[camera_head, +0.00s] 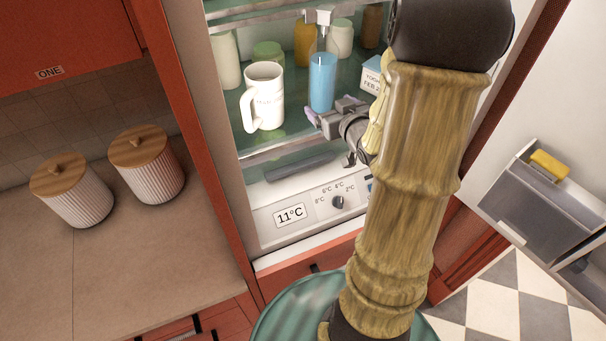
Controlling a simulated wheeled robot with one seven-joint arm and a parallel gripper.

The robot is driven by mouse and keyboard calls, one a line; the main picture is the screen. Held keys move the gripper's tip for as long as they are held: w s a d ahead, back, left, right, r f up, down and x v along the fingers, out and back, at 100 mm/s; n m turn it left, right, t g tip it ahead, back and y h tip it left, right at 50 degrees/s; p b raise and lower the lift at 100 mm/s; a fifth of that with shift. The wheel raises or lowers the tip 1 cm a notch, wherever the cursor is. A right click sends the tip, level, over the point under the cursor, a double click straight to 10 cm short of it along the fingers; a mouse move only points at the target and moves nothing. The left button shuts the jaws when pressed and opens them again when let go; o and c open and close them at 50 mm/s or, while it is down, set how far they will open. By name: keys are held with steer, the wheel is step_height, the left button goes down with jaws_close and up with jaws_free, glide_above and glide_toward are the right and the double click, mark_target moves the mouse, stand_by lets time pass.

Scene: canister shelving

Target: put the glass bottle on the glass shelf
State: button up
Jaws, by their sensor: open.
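A blue bottle (322,84), the likeliest match for the glass bottle, stands upright inside the open fridge. It appears to rest on the greenish glass shelf (290,143), though its base is partly hidden. My gripper (326,112) is open at the lower front of the bottle, its fingers close to the base. I cannot tell whether they touch it. My arm covers the right part of the shelf.
A white mug (264,97) stands close left of the bottle. Several jars and a small labelled box (371,76) stand behind and to the right. A higher shelf edge (262,17) crosses above. The open fridge door (505,150) is at right; two ribbed canisters stand on the left counter (130,255).

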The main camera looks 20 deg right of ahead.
steer(key=s+a+f+g, duration=0.3)
steer(key=s+a+g, duration=0.3)
steer(key=s+a, duration=0.1)
steer(key=s+a+f+g, duration=0.4)
steer(key=s+a+g, duration=0.2)
steer(key=s+a, duration=0.2)
steer(key=shift+s+a, duration=0.2)
steer(key=shift+s, duration=0.15)
steer(key=shift+f+b, duration=0.65)
steer(key=shift+b, duration=0.05)
